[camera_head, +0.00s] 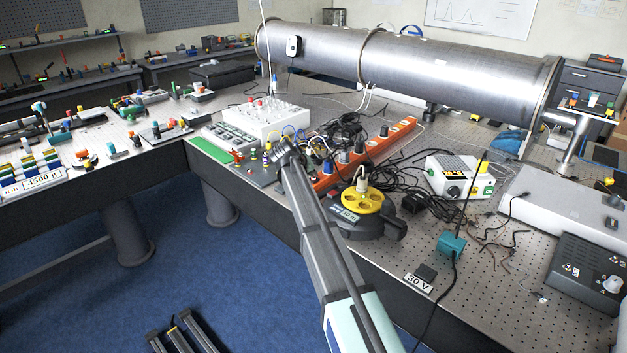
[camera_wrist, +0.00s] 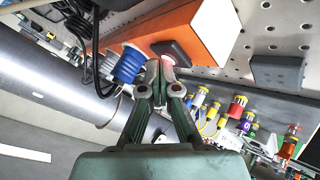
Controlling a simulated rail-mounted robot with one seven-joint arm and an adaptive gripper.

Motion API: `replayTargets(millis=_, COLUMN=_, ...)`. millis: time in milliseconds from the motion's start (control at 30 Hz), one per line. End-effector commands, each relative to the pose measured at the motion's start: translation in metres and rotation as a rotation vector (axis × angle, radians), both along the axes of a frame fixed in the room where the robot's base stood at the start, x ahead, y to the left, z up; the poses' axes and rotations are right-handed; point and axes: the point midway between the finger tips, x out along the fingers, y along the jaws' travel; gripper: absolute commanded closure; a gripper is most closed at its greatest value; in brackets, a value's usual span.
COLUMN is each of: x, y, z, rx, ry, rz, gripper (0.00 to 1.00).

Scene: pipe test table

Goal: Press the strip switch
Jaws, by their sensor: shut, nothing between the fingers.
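The orange power strip (camera_head: 400,131) lies slantwise across the perforated table in the head view, with several plugs along it. In the wrist view its orange body (camera_wrist: 195,28) fills the upper middle. The strip switch (camera_wrist: 174,50) is a dark rocker near the strip's end, with a reddish glow at its edge. My gripper (camera_wrist: 161,66) is shut and empty, its fingertips right at the switch's edge; I cannot tell whether they touch it. In the head view my gripper (camera_head: 287,152) is at the near left end of the strip, and the switch is hidden there.
A blue plug (camera_wrist: 129,66) with a cable stands close left of my fingertips. A yellow cable reel (camera_head: 362,200) and tangled black cables lie right of my arm. A white device (camera_head: 266,118) stands behind. Small colored connectors (camera_wrist: 220,112) are right of my gripper.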

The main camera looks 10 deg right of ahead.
Motion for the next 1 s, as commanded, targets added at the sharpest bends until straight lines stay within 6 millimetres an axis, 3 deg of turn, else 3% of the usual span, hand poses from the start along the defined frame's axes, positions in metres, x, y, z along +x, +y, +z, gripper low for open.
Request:
replayTargets(millis=500, x=0.0, y=0.0, z=-0.002, rx=0.0, ry=0.002, rz=-0.001, gripper=1.0)
replayTargets(millis=1000, x=0.0, y=0.0, z=0.014, rx=0.0, ry=0.001, rz=0.0, gripper=1.0)
